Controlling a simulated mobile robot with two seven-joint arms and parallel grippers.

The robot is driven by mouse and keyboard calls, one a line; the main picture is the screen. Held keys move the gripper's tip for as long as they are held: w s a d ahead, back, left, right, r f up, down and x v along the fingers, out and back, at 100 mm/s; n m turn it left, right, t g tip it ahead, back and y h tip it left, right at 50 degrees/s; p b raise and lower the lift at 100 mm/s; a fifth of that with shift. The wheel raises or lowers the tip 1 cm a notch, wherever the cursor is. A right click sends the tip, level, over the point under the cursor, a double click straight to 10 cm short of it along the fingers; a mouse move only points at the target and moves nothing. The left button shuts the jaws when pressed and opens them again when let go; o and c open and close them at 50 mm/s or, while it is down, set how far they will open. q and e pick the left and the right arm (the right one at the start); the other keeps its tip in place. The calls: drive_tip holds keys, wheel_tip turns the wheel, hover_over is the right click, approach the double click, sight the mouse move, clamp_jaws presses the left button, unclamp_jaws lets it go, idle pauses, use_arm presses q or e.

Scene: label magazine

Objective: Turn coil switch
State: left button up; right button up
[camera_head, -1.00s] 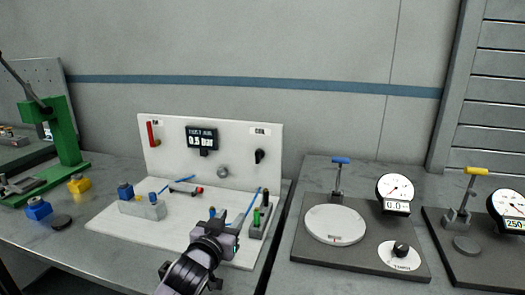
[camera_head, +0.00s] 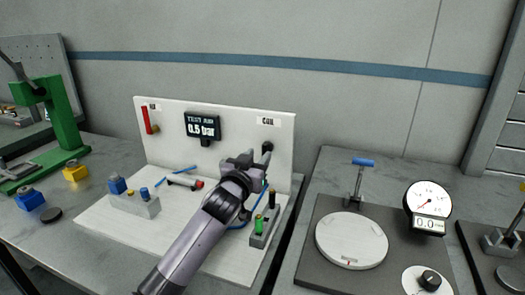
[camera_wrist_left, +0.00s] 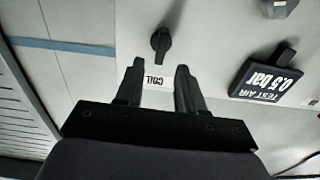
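The coil switch (camera_head: 267,147) is a black knob on the upright white panel, below the COIL label (camera_head: 268,122). In the left wrist view the switch (camera_wrist_left: 160,42) lies just beyond my fingertips, roughly in line with the gap between them. My left gripper (camera_head: 257,157) is in front of the panel's right part and hides part of the switch in the head view. In the wrist view the gripper (camera_wrist_left: 157,75) is open, its two black fingers apart with nothing between them. The label (camera_wrist_left: 154,83) shows through that gap. My right gripper is not in view.
A TEST AIR display (camera_head: 203,126) reading 0.5 bar and a red lever (camera_head: 146,120) are on the panel left of the switch. A block with green and black posts (camera_head: 262,225) stands below my gripper. A round-plate gauge station (camera_head: 350,240) is to the right.

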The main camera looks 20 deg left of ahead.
sight(264, 149)
use_arm(q)
drive_tip(key=shift+w+d, duration=0.1)
drive_tip(key=shift+w, duration=1.95)
clamp_jaws()
